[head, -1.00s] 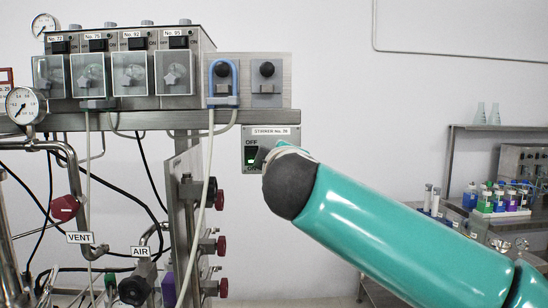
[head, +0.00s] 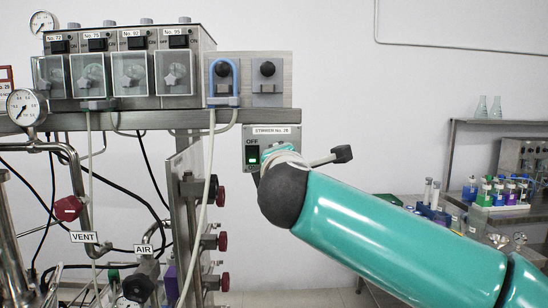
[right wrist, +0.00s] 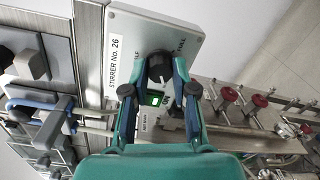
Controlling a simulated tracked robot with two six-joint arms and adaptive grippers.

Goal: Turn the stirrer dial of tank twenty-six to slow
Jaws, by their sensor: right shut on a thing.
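In the right wrist view the panel (right wrist: 195,28) carries a black round dial (right wrist: 158,60) and a lit green switch (right wrist: 155,99). My right gripper (right wrist: 159,72) is shut on the dial, one finger on each side. Marks reading like FULL and HALF stand around the dial; its pointer is hidden. In the head view the dial is hidden by my arm; the green light still shows. My left gripper is not in view.
Red valve knobs (head: 221,242) stick out below the panel. A bench with coloured bottles (head: 500,192) is at the far right. The wall right of the panel is bare.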

